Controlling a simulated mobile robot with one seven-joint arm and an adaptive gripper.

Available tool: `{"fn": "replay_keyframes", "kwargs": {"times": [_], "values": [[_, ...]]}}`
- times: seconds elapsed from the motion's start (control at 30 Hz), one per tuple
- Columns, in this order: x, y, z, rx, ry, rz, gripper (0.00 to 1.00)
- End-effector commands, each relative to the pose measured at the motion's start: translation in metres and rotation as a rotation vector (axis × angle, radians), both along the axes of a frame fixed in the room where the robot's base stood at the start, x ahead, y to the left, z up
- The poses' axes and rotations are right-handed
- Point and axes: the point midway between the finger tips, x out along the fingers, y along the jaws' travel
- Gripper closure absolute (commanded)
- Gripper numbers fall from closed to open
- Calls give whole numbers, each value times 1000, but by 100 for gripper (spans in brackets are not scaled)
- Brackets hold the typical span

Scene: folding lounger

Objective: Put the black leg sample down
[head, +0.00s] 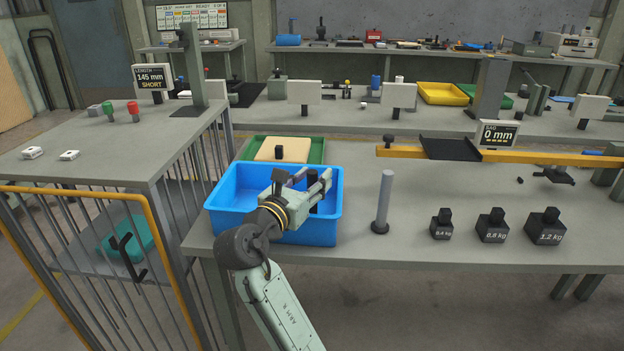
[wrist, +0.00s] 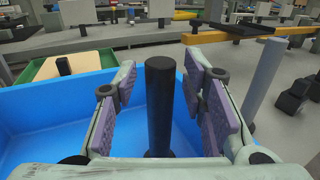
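The black leg sample (wrist: 160,105) is a plain dark cylinder, upright inside the blue bin (head: 258,222). In the head view the leg (head: 313,197) shows partly behind my gripper, near the bin's right side. My gripper (head: 305,180) is over the bin, with its fingers on either side of the leg. In the wrist view my gripper (wrist: 160,90) has purple pads, and a gap shows between the leg and each pad. The fingers are open. The leg's foot appears to be on the bin floor, but the contact is hard to see.
A green tray (head: 317,151) with a tan board and small black block is behind the bin. A grey post (head: 384,200) stands right of it. Black weights (head: 492,226) and a yellow beam (head: 530,157) are farther right. A caged bench (head: 90,165) is at left.

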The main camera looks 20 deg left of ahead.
Motion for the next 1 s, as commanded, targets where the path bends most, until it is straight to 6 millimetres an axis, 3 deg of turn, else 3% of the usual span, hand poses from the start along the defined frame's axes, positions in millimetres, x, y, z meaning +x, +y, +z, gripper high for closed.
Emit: {"fn": "replay_keyframes", "kwargs": {"times": [0.27,0.73,1.0], "values": [[0,0,6,1,-2,1,62],[-91,14,3,4,-2,5,62],[-118,17,4,2,0,1,62]]}}
